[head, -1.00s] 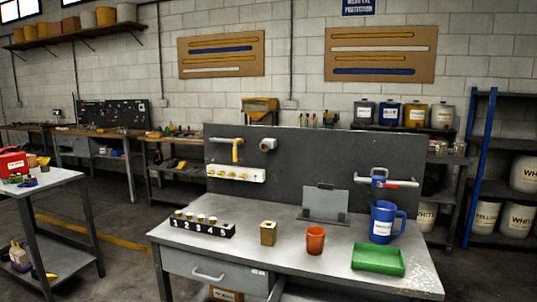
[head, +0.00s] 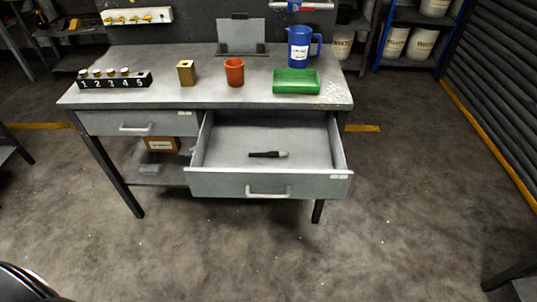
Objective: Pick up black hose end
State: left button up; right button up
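A short black piece with a light grey tip (head: 268,154), which looks like the black hose end, lies on its side in the open right drawer (head: 269,186) of the grey workbench. It lies near the middle of the drawer floor, with nothing else seen in there. Neither of my grippers can be made out in the head view. A dark curved shape at the bottom left corner is cut off, and I cannot tell what it is.
On the bench top (head: 205,97) stand a numbered black rack (head: 115,80), a brass-coloured block (head: 186,73), an orange cup (head: 235,72), a green tray (head: 296,82) and a blue jug (head: 299,48). The left drawer (head: 138,124) is shut. The floor in front is clear.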

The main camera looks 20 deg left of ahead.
aim_at(276, 153)
jog(key=i+l, duration=0.45)
jog(key=l, duration=0.25)
jog(key=i+l, duration=0.25)
jog(key=i+l+u, duration=0.1)
jog(key=u, duration=0.3)
jog(key=l+u, duration=0.6)
jog(key=u, duration=0.2)
jog(key=i, duration=0.05)
